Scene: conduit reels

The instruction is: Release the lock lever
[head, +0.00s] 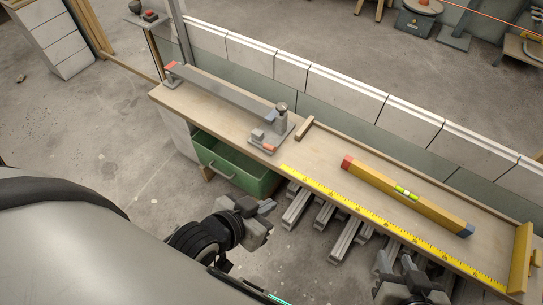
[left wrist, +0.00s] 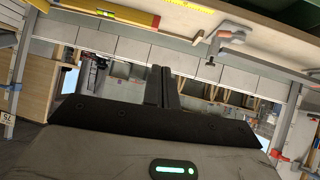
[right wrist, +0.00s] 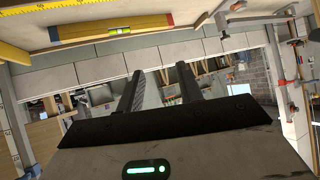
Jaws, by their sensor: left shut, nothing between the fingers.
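A grey clamp-like fixture (head: 279,128) stands on the wooden bench (head: 225,105), with an upright round-capped post and an orange-red tip at its front. A long flat grey bar (head: 222,92) runs from it to the bench's left end. I cannot tell which part is the lock lever. The fixture also shows upside down in the left wrist view (left wrist: 226,38). My left gripper (head: 268,207) is shut and empty, in front of the bench and apart from the fixture. My right gripper (right wrist: 157,72) is open and empty, near the bench's front at lower right.
A green drawer (head: 240,172) sticks out under the bench. Grey rails (head: 297,207) lie below the front edge. A yellow spirit level (head: 400,193) and a yellow tape (head: 385,228) lie on the right half. A low block wall (head: 345,92) runs behind.

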